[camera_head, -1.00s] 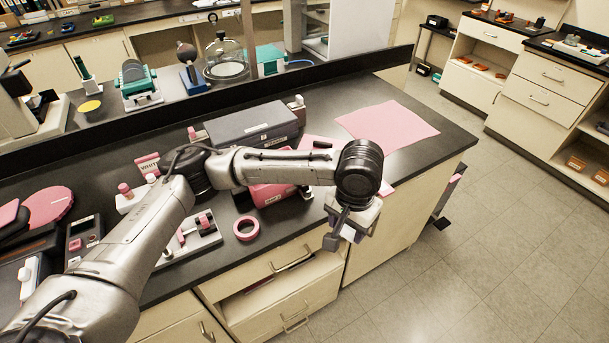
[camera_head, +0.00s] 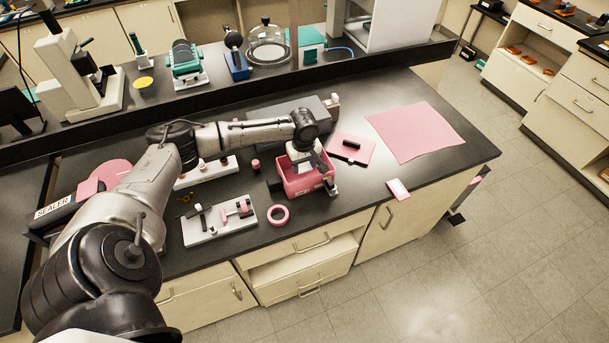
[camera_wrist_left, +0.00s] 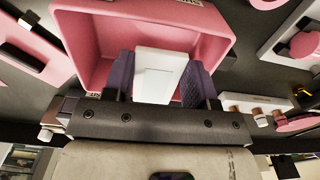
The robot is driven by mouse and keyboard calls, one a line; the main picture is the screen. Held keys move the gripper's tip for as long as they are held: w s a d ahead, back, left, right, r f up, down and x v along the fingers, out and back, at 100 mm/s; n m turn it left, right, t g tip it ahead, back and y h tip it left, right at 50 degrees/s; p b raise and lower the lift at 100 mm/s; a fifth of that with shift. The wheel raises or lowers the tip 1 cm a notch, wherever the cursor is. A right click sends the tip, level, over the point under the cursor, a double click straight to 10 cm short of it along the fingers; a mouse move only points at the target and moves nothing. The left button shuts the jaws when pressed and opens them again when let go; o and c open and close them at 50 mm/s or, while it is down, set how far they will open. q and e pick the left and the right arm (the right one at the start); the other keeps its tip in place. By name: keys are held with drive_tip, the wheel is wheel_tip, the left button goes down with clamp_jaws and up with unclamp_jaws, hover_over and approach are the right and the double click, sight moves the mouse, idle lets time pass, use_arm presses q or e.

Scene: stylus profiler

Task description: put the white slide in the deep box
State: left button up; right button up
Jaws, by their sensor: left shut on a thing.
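The deep box is an open pink box (camera_head: 310,189) near the front of the dark bench; its inner wall also shows in the left wrist view (camera_wrist_left: 140,25). My left gripper (camera_head: 308,163) is at the box's opening, pointing down. In the left wrist view its purple finger pads are shut on the white slide (camera_wrist_left: 160,70), a flat white piece seen against the pink inside. I cannot tell how far below the rim the slide reaches. In the head view the slide is mostly hidden by the gripper. My right gripper is not in view.
A grey case (camera_head: 262,122) lies behind the box. A pink tray with a black piece (camera_head: 352,146) and a pink sheet (camera_head: 415,131) lie to the right. A small pink-and-white piece (camera_head: 399,190) is at the front edge. A pink tape ring (camera_head: 278,215) and a white rack (camera_head: 220,221) are left.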

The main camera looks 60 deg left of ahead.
sight(304, 167)
use_arm(q)
drive_tip(key=shift+f+b, duration=0.35)
drive_tip(key=shift+f, duration=3.85)
drive_tip(key=shift+f, duration=0.1)
drive_tip(key=o, duration=1)
drive_tip(key=shift+c, duration=0.2)
wheel_tip(304, 167, up, 12)
drive_tip(key=shift+r+p, duration=0.15)
drive_tip(key=shift+p, duration=0.4)
